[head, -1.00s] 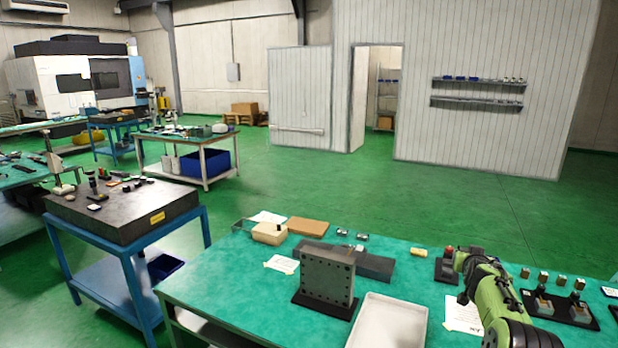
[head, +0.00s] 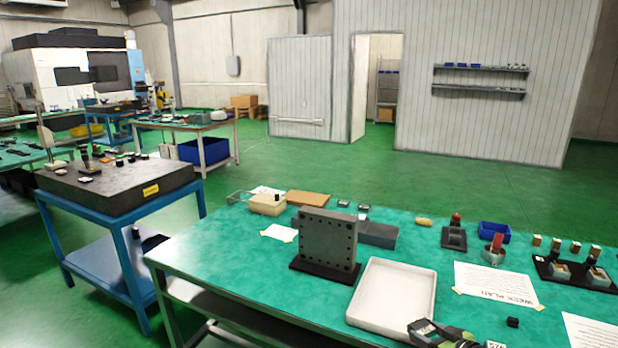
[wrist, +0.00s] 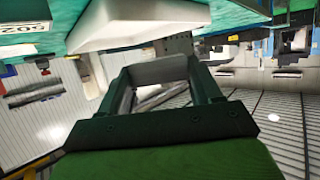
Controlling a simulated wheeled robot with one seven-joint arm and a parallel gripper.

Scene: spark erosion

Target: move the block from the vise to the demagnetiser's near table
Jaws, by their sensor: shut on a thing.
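My gripper (wrist: 160,82) shows in the wrist view with its two dark green fingers shut on a pale grey block (wrist: 160,71), which spans between the fingertips. The block is held up, clear of any surface that I can see. In the head view only part of my green and black arm shows at the bottom edge; the fingers and block are out of that picture. I cannot pick out the vise or the demagnetiser's near table with certainty.
A green-topped bench (head: 225,262) fills the foreground, with a white tray (head: 393,298), an upright drilled plate (head: 326,240), a blue bin (head: 494,231) and small fixtures. A blue stand with a dark slab (head: 120,185) is at left. Green floor lies open behind.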

